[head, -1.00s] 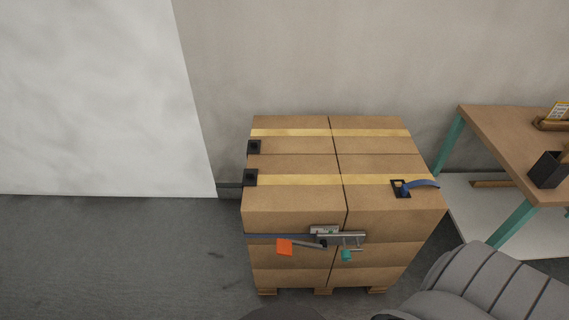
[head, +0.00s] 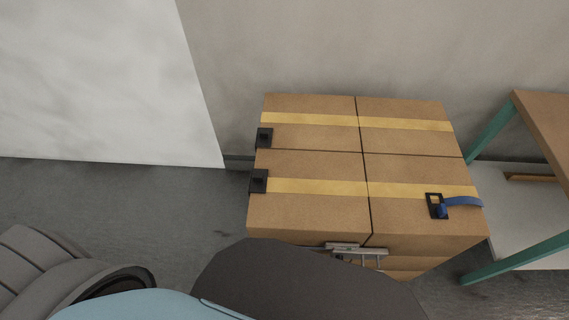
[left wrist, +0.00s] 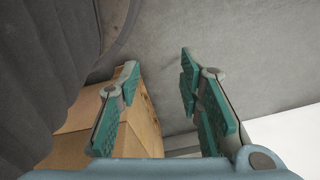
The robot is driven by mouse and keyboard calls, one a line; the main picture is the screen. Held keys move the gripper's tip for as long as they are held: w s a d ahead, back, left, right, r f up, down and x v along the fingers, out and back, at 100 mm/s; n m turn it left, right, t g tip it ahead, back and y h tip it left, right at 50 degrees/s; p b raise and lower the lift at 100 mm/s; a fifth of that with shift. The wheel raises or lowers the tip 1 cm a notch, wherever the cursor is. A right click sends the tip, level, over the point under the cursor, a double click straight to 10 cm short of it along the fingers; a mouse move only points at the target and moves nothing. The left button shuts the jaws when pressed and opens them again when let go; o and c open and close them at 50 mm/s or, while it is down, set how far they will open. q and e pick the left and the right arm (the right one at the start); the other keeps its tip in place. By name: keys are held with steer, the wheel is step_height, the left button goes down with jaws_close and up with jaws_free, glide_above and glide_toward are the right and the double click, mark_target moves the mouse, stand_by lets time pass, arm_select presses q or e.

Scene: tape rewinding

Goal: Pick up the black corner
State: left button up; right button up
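Several black corners sit on the edges of a stack of cardboard boxes (head: 310,165) in the head view. Two are on the left edge of the top, a rear black corner (head: 264,138) and a nearer one (head: 259,181). Another black corner (head: 436,206) lies at the right side of the top, with a blue strap (head: 462,202) running through it to the right. In the left wrist view my left gripper (left wrist: 160,90) is open and empty, with boxes (left wrist: 75,135) below and left of it. No black corner shows there. My right gripper is not in view.
Yellow tape (head: 310,187) crosses the box tops. A metal tool (head: 357,252) hangs at the stack's front, partly hidden behind my own body parts. A table with green legs (head: 510,250) stands close on the right. A wall is behind; grey floor (head: 165,205) is open on the left.

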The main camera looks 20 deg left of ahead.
arm_select(q)
steer(key=w+r+n+p, duration=0.1)
steer(key=w+r+p, duration=0.2)
steer(key=w+r, duration=0.65)
step_height(320, 180, up, 35)
steer(key=n+g+p, duration=0.1)
steer(key=n+p, duration=0.6)
steer(key=n, duration=1.2)
glide_above(258, 176)
steer(key=shift+n+h, duration=0.3)
steer(key=shift+h, duration=0.1)
step_height(258, 176, down, 14)
steer(key=b, duration=0.4)
steer(key=shift+s+f, duration=0.1)
steer(key=shift+f, duration=0.05)
jaws_close()
